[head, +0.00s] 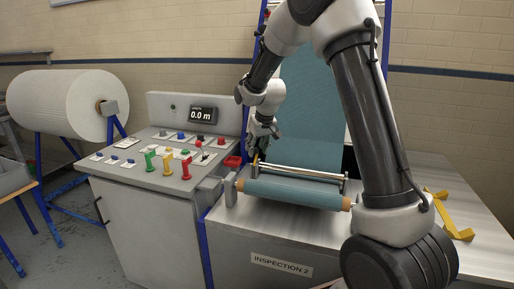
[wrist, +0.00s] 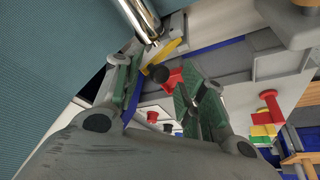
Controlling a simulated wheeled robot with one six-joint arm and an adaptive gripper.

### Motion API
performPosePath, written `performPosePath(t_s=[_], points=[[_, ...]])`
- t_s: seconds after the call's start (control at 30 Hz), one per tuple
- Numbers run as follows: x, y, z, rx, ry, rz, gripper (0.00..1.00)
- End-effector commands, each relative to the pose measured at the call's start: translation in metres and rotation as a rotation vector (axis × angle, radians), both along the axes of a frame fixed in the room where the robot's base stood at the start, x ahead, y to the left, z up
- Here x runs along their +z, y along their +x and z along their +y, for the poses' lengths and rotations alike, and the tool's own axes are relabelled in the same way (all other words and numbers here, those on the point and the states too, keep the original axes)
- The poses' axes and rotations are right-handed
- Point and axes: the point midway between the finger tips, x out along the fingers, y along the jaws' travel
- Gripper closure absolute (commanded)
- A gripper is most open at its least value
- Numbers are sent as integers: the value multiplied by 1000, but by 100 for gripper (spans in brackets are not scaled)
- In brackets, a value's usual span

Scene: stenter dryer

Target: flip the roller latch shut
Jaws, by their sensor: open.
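The roller latch looks like a yellow lever (wrist: 166,52) beside the end of the chrome roller (wrist: 141,16) in the wrist view. A black knob (wrist: 158,74) shows close to its lower end; I cannot tell if they are joined. In the head view a bit of yellow (head: 256,160) shows at the left end of the chrome roller (head: 300,172), mostly hidden by my gripper. My gripper (head: 261,150) is above that left end. In the wrist view my gripper (wrist: 155,88) is open, with the yellow lever and knob in front of and between its fingers. Contact cannot be told.
A teal fabric roll (head: 295,192) lies in front of the chrome roller, below the hanging fabric (head: 315,110). Yellow strips (head: 452,222) lie on the table at right.

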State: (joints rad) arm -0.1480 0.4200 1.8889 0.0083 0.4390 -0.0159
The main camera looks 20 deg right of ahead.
Motion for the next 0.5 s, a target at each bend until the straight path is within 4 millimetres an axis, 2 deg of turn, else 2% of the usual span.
performPosePath(t_s=[0.03, 0.23, 0.5], points=[[0, 0, 0, 0, 0, 0, 63], [0, 0, 0, 0, 0, 1, 99], [0, 0, -1, -1, 6, 10, 100]])
